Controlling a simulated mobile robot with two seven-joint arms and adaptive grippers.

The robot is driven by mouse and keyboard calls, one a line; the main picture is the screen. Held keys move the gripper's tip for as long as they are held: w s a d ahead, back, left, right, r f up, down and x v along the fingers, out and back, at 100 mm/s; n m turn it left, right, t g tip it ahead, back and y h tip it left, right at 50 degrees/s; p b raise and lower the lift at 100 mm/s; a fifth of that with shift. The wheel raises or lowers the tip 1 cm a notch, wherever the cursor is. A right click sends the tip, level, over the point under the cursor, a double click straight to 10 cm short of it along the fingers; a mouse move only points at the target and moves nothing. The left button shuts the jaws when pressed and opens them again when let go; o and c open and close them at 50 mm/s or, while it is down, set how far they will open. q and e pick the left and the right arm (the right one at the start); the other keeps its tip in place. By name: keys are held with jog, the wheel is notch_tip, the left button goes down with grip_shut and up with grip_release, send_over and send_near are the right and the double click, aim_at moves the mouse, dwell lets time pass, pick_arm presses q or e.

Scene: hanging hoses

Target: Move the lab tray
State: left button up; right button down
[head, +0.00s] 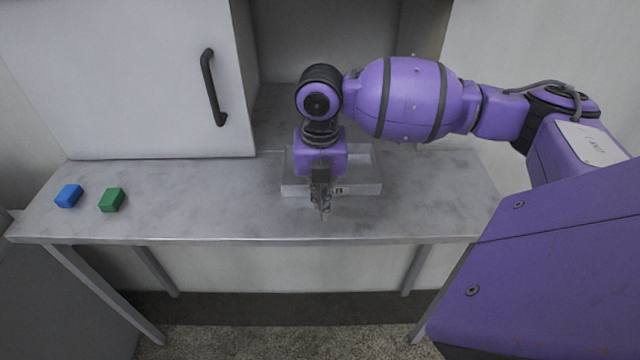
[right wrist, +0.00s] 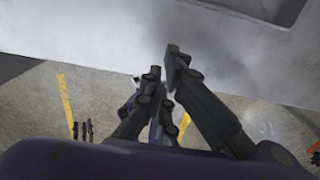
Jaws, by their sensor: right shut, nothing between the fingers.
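The lab tray (head: 367,188) is a shallow, light grey, open box on the grey table in the head view. It stands right of the table's middle, in front of an open recess. My right gripper (head: 323,212) points down at the tray's front wall and hides part of it. I cannot tell whether it touches the tray. The gripper's dark fingers (right wrist: 163,64) also show in the right wrist view, shut and empty, over the table's front edge. A small dark mark shows on the tray's front. My left gripper is not in view.
A blue block (head: 68,196) and a green block (head: 111,200) lie on the table's left part. A white cabinet door (head: 130,80) with a black handle (head: 212,88) stands behind them. The table (head: 215,205) is clear between the green block and the tray.

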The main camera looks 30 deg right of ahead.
notch_tip(320, 180, down, 4)
jog(key=shift+s+r, duration=0.1)
jog(key=shift+s, duration=0.05)
jog(key=w, duration=0.1)
jog(key=w+d, duration=0.1)
jog(key=w, duration=0.1)
jog(key=shift+d, duration=0.3)
jog(key=shift+w+d, duration=0.2)
jog(key=shift+w, duration=0.1)
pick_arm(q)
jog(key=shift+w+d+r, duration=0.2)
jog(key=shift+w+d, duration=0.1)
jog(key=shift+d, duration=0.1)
